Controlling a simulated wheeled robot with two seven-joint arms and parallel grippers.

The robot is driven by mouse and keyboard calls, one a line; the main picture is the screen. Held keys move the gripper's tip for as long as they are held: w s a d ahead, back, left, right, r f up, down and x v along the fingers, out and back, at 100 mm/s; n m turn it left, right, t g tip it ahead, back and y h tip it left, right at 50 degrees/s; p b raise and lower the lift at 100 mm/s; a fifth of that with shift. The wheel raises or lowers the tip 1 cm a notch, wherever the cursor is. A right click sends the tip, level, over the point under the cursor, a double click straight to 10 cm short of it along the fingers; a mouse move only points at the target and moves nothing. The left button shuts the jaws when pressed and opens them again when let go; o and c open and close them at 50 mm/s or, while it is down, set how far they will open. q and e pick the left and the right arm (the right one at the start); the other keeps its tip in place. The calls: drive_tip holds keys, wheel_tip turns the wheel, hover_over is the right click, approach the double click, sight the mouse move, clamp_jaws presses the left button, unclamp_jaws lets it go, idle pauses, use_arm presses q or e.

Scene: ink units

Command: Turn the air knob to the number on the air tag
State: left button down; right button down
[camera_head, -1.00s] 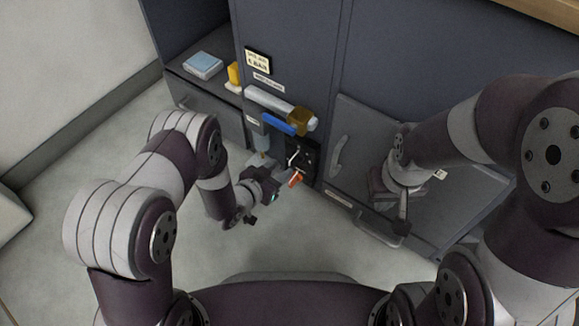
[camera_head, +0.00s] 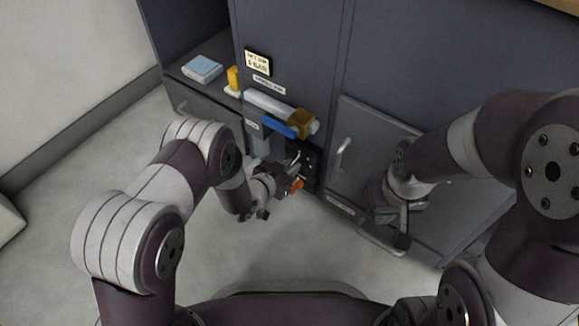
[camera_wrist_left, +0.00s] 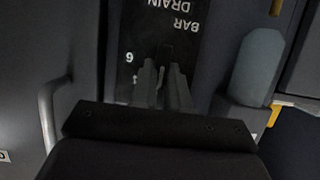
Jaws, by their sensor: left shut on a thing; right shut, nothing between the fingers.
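The black panel (camera_head: 309,163) is on the cabinet front below the pipework; it fills the top of the left wrist view (camera_wrist_left: 185,35), with "BAR", "DRAIN" and a 6 legible. My left gripper (camera_head: 297,160) is at this panel; its fingers (camera_wrist_left: 164,75) are shut on the air knob, which they hide almost wholly. The knob's pointer cannot be made out. The air tag (camera_head: 257,63) is a pale plate in a dark frame above; its small print seems to include a 6 and BAR. My right gripper (camera_head: 404,225) is shut and empty before the lower cabinet door.
A blue lever (camera_head: 278,127), a brass block (camera_head: 303,122) and a pale pipe (camera_head: 268,102) sit just above the panel. A red-orange part (camera_head: 297,186) is below my left gripper. A door handle (camera_head: 341,158) stands to the right. The floor at left is clear.

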use_arm(q)
drive_tip(key=shift+s, duration=0.1)
drive_tip(key=shift+s+d+f+m+t+y+p, duration=0.25)
drive_tip(key=shift+m+t+y, duration=0.6)
drive_tip(key=shift+m, duration=1.4)
drive_tip(key=shift+s+d+f+m+t+y, duration=0.15)
drive_tip(key=shift+f+m+t+y, duration=0.3)
drive_tip(key=shift+m+t, duration=1.3)
drive_tip(key=shift+s+d+f+m+t+y+p, duration=0.2)
drive_tip(key=shift+m+t+y, duration=0.45)
drive_tip(key=shift+m, duration=2.05)
drive_tip(key=shift+w, duration=0.15)
drive_tip(key=c, duration=1.1)
unclamp_jaws()
